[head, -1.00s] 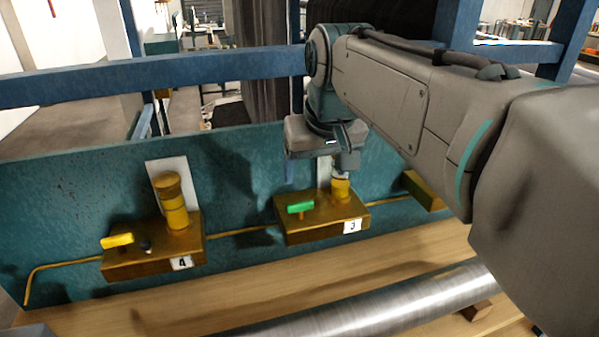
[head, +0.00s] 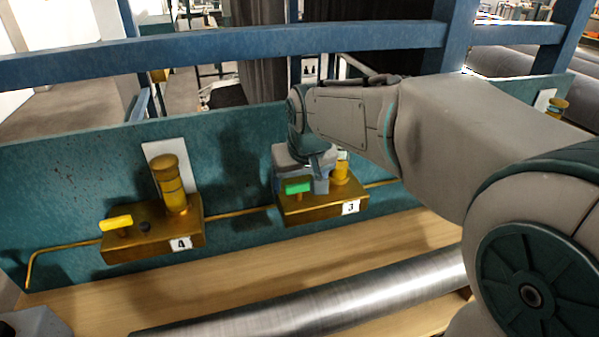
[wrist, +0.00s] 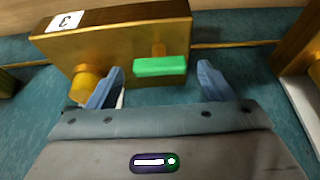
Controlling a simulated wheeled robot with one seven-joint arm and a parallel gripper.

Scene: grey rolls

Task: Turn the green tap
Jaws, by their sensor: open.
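The green tap (head: 298,186) is a small bar handle on the brass block labelled 3 (head: 318,210), fixed by the teal panel. It also shows in the wrist view (wrist: 160,66), lying crosswise on a short brass stem. My gripper (wrist: 161,75) is open, with one blue finger on each side of the green handle. Gaps show between the handle and both fingers, the right gap small. In the head view my gripper (head: 305,186) is at block 3, behind the green handle, and its fingertips are partly hidden.
A brass cylinder (head: 340,172) stands on block 3 beside my gripper and shows close to the left finger in the wrist view (wrist: 84,84). Block 4 (head: 150,240) with a yellow tap (head: 116,223) is to the left. A steel roll (head: 330,300) lies in front.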

